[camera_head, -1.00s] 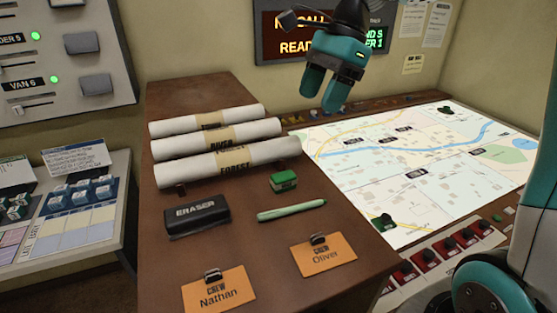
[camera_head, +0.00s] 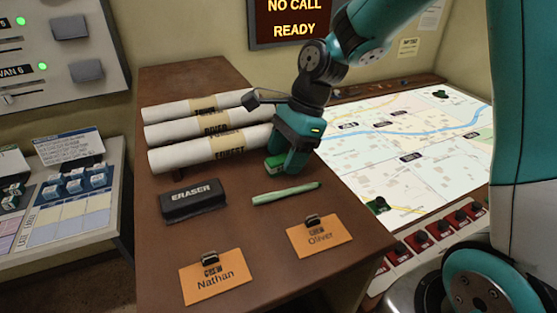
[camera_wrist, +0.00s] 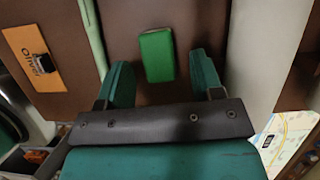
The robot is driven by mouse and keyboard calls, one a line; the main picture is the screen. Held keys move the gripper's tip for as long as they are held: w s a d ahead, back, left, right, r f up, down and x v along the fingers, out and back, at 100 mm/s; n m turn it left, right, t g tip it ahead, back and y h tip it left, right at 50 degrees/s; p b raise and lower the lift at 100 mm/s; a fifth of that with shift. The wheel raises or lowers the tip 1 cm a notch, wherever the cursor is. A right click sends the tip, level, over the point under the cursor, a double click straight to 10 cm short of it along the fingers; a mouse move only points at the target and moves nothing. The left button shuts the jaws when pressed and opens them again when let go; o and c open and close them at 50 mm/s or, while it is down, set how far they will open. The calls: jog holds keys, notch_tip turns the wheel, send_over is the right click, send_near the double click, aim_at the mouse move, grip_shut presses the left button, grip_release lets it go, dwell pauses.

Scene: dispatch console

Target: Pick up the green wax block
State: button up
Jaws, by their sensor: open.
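The green wax block (camera_head: 272,163) lies on the brown desk, just in front of the rolled maps, partly hidden by my gripper in the head view. In the wrist view the green block (camera_wrist: 157,56) shows whole, between and a little beyond the two fingertips. My gripper (camera_head: 287,162) is pointed down over the block. In the wrist view my gripper (camera_wrist: 162,72) has its fingers apart, one on each side of the block, with visible gaps and nothing held.
A pale green marker (camera_head: 286,194) lies close in front of the block. A black eraser (camera_head: 193,202) is to the left. Rolled maps (camera_head: 190,158) lie right behind. Orange Nathan (camera_head: 214,283) and Oliver (camera_head: 320,240) tags lie nearer. A lit map table (camera_head: 440,170) is to the right.

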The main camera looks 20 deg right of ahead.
aim_at(284, 157)
jog(key=shift+a+f, duration=0.25)
jog(key=shift+f, duration=0.35)
jog(key=c, duration=1)
jog(key=shift+r, duration=0.15)
notch_tip(284, 157, up, 20)
jog(key=p, duration=0.1)
jog(key=shift+p, duration=0.4)
jog(key=shift+o, duration=0.3)
